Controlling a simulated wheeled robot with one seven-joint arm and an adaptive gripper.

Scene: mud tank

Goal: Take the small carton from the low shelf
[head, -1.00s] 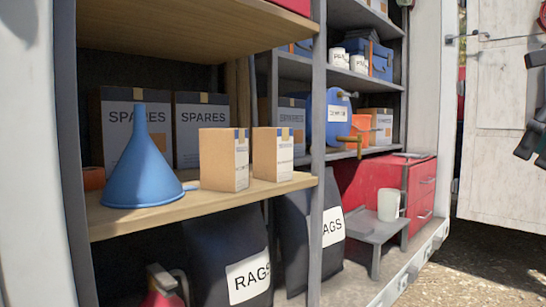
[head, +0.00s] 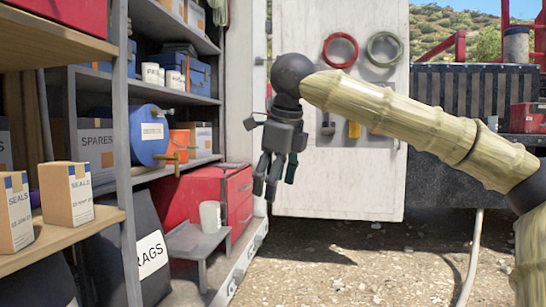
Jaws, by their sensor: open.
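Two small tan cartons labelled SEALS stand upright side by side on a wooden shelf at the left of the head view. The right carton (head: 67,194) is near the shelf's right end; the left carton (head: 12,212) is partly cut by the picture edge. The wooden shelf (head: 70,235) is the lower of two wooden boards in view. My gripper (head: 273,190) hangs fingers down in front of the white door, well to the right of the cartons. It is open and empty, touching nothing.
A grey post (head: 122,160) stands just right of the cartons. Behind it, grey shelves hold a blue drum (head: 149,135), an orange bucket (head: 180,142) and boxes. A white cup (head: 210,216) stands on a grey step (head: 190,243) by red drawers (head: 236,190). Open ground lies at the right.

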